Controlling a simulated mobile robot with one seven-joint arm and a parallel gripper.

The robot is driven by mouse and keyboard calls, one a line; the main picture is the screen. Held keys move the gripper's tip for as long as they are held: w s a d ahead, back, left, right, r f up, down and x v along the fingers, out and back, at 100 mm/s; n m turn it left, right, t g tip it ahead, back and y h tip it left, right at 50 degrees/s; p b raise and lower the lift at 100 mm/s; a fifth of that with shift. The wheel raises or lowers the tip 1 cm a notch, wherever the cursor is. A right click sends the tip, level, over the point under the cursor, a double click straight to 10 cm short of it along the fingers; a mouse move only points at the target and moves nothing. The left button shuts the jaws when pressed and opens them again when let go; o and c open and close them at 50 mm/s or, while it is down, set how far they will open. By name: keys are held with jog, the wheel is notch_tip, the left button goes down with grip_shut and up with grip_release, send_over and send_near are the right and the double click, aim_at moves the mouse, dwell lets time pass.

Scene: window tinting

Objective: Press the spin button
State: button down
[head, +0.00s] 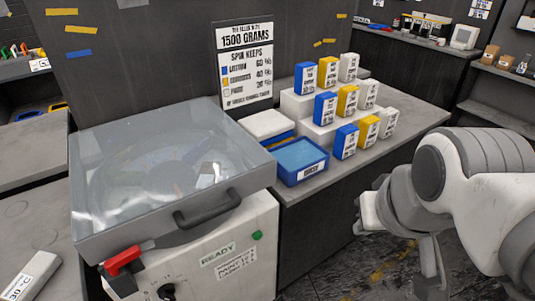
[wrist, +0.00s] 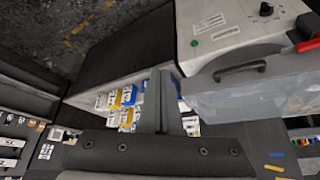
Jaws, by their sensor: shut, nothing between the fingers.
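The spin machine (head: 190,265) stands at the left in the head view, with a clear lid (head: 170,170) closed on top. A small round green button (head: 257,236) sits on its front panel, right of the "READY" label (head: 217,254). The green button also shows in the wrist view (wrist: 194,43), near the top. I take it for the spin button. My gripper (head: 362,222) is shut and empty, to the right of the machine and well apart from the button. Its fingers (wrist: 166,78) show in the middle of the wrist view.
A red latch (head: 123,261) and a dark knob (head: 168,291) are on the machine's front, and a black handle (head: 208,209) juts from the lid. The counter beside it holds a blue tray (head: 300,175) and several stacked boxes (head: 345,142). The floor before the counter looks clear.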

jog(key=shift+d, duration=0.25)
jog(key=shift+a, duration=0.1)
jog(key=w+d+f+n+g+h+b, duration=0.2)
jog(key=w+d+f+n+h+b, duration=0.3)
jog(key=f+n, duration=0.45)
jog(key=w+d+f+n+g+h+b, duration=0.3)
jog(key=f+n+h+b, duration=0.35)
jog(key=f, duration=0.65)
jog(key=w+a+f+n+t+h+b, duration=0.35)
jog(key=w+a+f+n+t, duration=0.35)
jog(key=w+f+n+t, duration=0.4)
jog(key=a+f+n+t+y+b, duration=0.4)
jog(key=a+f+n+t+y, duration=0.2)
jog(key=a+f+n+y, duration=0.5)
notch_tip(320, 180, down, 2)
jog(key=a+n, duration=0.2)
jog(key=n, duration=0.3)
jog(key=shift+w+n+t+b, duration=0.2)
jog(key=shift+n+t+b, duration=0.1)
jog(key=shift+t, duration=0.1)
